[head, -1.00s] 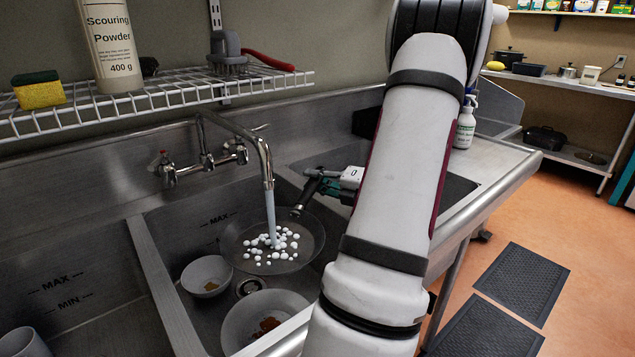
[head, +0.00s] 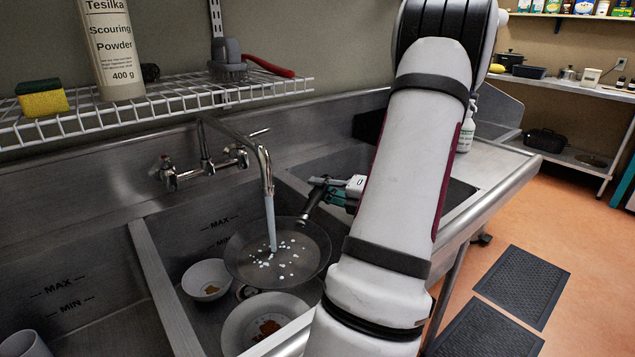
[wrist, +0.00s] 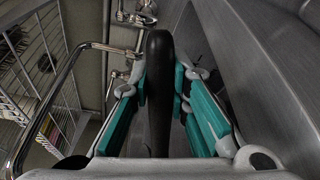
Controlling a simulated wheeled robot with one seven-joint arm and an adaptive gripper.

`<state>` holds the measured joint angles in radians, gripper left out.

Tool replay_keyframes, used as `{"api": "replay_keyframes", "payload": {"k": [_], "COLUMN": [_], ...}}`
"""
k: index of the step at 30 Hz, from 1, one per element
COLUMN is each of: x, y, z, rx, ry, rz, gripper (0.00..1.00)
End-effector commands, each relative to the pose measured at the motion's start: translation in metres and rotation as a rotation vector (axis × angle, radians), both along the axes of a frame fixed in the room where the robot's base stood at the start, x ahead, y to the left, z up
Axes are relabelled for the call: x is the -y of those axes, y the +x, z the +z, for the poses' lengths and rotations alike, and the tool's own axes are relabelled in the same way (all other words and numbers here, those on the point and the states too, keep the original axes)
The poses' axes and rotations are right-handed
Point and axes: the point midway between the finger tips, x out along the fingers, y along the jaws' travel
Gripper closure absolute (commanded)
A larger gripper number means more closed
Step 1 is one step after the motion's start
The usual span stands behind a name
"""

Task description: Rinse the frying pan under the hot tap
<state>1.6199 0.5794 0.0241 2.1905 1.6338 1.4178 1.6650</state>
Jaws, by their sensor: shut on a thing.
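The frying pan (head: 310,262) is held in the middle sink basin, under the tap (head: 265,165). A stream of water (head: 270,222) runs from the spout into the pan. Small white blobs, possibly foam, lie scattered on the pan's floor. My gripper (head: 328,192) is shut on the pan's dark handle (wrist: 158,95), which stands between the teal finger pads in the wrist view. My arm hides part of the gripper in the head view. The tap's left valve has a red mark (head: 165,160).
A wire shelf (head: 180,97) above holds a sponge (head: 42,103), scouring powder (head: 115,50) and a brush (head: 229,62). Steel dividers flank the basin.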

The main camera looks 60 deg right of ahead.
Motion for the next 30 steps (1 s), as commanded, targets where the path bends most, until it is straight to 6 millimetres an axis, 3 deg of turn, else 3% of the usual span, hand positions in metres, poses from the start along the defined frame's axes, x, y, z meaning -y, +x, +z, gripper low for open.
{"api": "replay_keyframes", "payload": {"k": [21, 30], "x": [-0.038, -0.045], "y": [-0.066, -0.077], "z": [0.002, 0.001], "rx": [0.002, 0.002], "ry": [0.004, 0.001], "rz": [-0.001, -0.001], "gripper": [1.0, 1.0]}}
